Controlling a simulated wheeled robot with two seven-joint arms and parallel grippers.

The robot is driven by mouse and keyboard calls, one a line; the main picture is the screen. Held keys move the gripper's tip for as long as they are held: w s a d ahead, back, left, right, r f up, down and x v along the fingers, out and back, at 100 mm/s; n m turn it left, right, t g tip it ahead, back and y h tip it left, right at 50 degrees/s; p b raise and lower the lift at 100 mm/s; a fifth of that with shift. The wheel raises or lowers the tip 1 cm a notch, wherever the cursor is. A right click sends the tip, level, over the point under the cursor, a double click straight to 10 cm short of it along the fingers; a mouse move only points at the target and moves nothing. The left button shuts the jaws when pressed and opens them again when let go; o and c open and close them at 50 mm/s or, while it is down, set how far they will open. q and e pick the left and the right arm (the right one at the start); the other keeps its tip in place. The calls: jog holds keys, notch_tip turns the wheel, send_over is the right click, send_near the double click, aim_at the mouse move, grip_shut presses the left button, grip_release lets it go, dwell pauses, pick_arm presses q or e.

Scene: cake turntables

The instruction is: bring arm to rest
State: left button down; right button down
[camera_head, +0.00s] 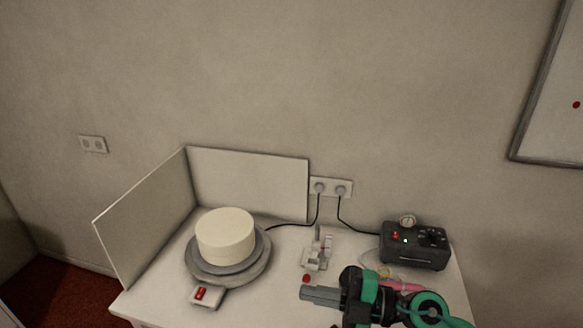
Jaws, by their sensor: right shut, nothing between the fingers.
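My right gripper (321,296) is shut and empty over the front right part of the table, its arm coming in from the lower right. Its fingers point left. A white round cake (226,236) sits on the grey turntable (206,275) at the left of the table. A small switch box with a red rocker (202,296) is at the turntable's front. The gripper is to the right of the turntable and apart from it. My left gripper is not in view.
White panels (250,183) stand behind and left of the turntable. A dark compressor box (414,246) with a gauge is at the back right. A small clear stand (318,252) and a pink tool (402,286) are near my right arm. Cables run to the wall socket (330,188).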

jog(key=w+d+r+m+t+h, duration=0.2)
jog(key=d+m+t+h, duration=0.2)
jog(key=m+t, duration=0.4)
jog(key=w+d+r+m+t+h, duration=0.1)
jog(key=w+d+m+t+h, duration=0.3)
jog(key=m+t, duration=0.45)
jog(key=s+d+f+m+g+h, duration=0.5)
jog(key=d+f+m+h, duration=0.45)
jog(key=f, duration=0.25)
jog(key=s+d+f+g, duration=0.1)
jog(key=s+f+g, duration=0.55)
jog(key=s, duration=0.25)
jog(key=s+f+g, duration=0.5)
jog(key=s+f, duration=0.2)
jog(key=s, duration=0.3)
notch_tip(320, 180, down, 31)
jog(key=g, duration=0.2)
jog(key=s+d+f, duration=0.1)
jog(key=s+f, duration=0.9)
jog(key=s+d+f, duration=0.2)
jog(key=s+f, duration=0.7)
jog(key=s, duration=0.1)
jog(key=shift+d+f+g, duration=0.25)
jog(key=shift+f+g, duration=0.15)
